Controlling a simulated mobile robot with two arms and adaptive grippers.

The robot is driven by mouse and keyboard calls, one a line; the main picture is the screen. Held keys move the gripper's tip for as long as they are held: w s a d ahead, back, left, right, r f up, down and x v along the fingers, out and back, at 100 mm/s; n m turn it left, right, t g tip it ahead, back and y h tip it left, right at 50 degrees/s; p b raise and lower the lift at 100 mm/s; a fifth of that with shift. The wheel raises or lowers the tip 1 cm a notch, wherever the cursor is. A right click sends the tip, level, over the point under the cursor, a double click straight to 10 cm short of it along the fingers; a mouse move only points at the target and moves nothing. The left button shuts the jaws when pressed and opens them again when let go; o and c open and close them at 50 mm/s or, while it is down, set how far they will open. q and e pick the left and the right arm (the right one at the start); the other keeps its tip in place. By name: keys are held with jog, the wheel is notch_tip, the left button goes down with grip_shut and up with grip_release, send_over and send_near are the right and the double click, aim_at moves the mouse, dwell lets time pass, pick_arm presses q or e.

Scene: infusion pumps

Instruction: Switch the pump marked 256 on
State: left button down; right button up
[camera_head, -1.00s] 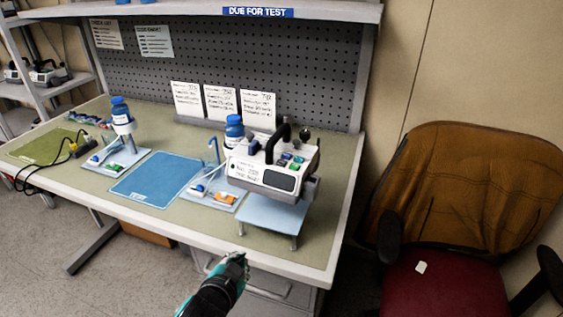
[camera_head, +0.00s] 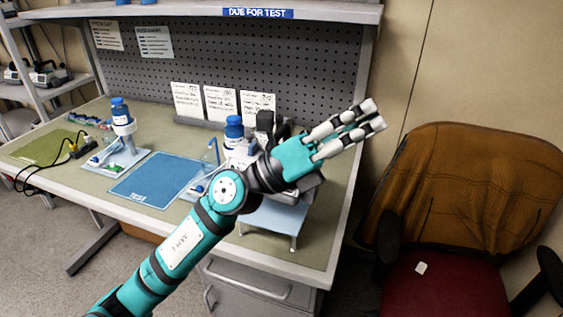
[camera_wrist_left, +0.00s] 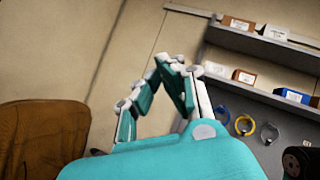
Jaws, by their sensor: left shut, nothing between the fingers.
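The pump (camera_head: 266,122) stands on a small blue-topped stand (camera_head: 272,218) at the right end of the bench. My left arm crosses in front of it, so its front panel and buttons are mostly hidden, and I cannot read its number. Its black handle shows above my wrist. My left gripper (camera_head: 376,114) is shut and empty, with its fingers pointing up and right, past the right side of the pump. In the left wrist view the fingers (camera_wrist_left: 172,62) show over the wall and shelf, touching nothing. My right gripper is out of view.
A blue mat (camera_head: 155,180) lies mid-bench, left of the pump. Blue-capped bottles (camera_head: 234,127) stand behind, one on a stand at left. White cards (camera_head: 222,102) lean at the back. An orange-brown chair (camera_head: 470,190) stands right of the bench. A shelf (camera_head: 200,14) hangs above.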

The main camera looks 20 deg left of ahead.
pick_arm(q)
jog(key=w+f+m+g+y, duration=0.4)
jog(key=f+m+g+y, duration=0.15)
jog(key=m+y, duration=0.4)
jog(key=w+a+t+y, duration=0.2)
jog(key=w+a+y, duration=0.1)
jog(key=a, duration=0.4)
jog(key=w+a+r+t+y, duration=0.1)
jog(key=w+a+t+y, duration=0.1)
jog(key=a+y, duration=0.4)
jog(key=shift+w+a, duration=0.6)
jog(key=shift+w, duration=0.2)
notch_tip(320, 180, down, 8)
jog(key=b, duration=0.5)
jog(key=shift+r+b, duration=0.1)
jog(key=shift+b, duration=0.25)
jog(key=shift+a+f+b, duration=0.1)
jog(key=shift+f+b, duration=0.25)
jog(key=shift+f, duration=0.05)
